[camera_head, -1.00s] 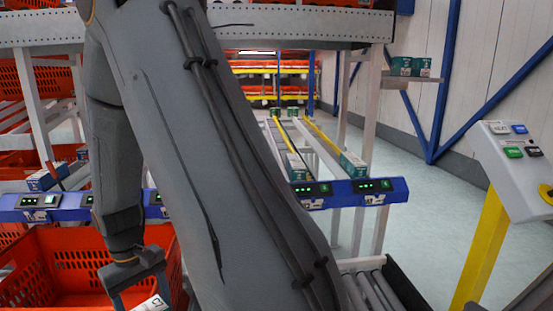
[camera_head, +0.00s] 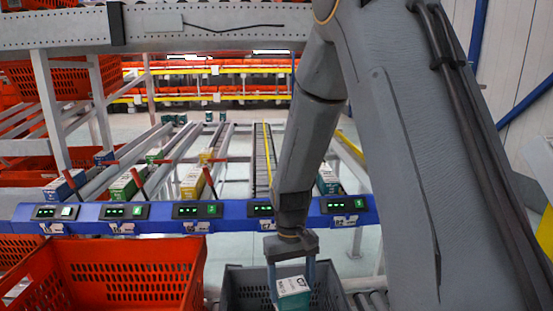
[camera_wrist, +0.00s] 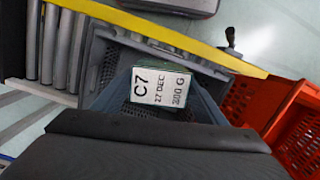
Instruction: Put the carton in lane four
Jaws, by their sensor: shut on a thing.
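My gripper (camera_head: 292,284) points down at the lower middle of the head view, shut on a carton (camera_head: 293,291) with a white label and a green side. In the wrist view the carton (camera_wrist: 160,88) sits between my fingers, its label reading C7, 17 DEC and 200 G. It is over a dark grey tote (camera_head: 240,285); I cannot tell whether it still touches the tote. The lanes lie beyond a blue rail (camera_head: 230,218) with several displays. The lane behind the fourth display (camera_head: 260,207) from the left shows bare rollers (camera_head: 262,160), partly hidden by my arm.
Blue (camera_head: 64,185), green (camera_head: 125,184), yellow (camera_head: 192,182) and teal (camera_head: 328,178) cartons stand at the front of other lanes. An orange tote (camera_head: 130,270) stands left of the grey tote. A grey beam (camera_head: 200,28) crosses above the lanes.

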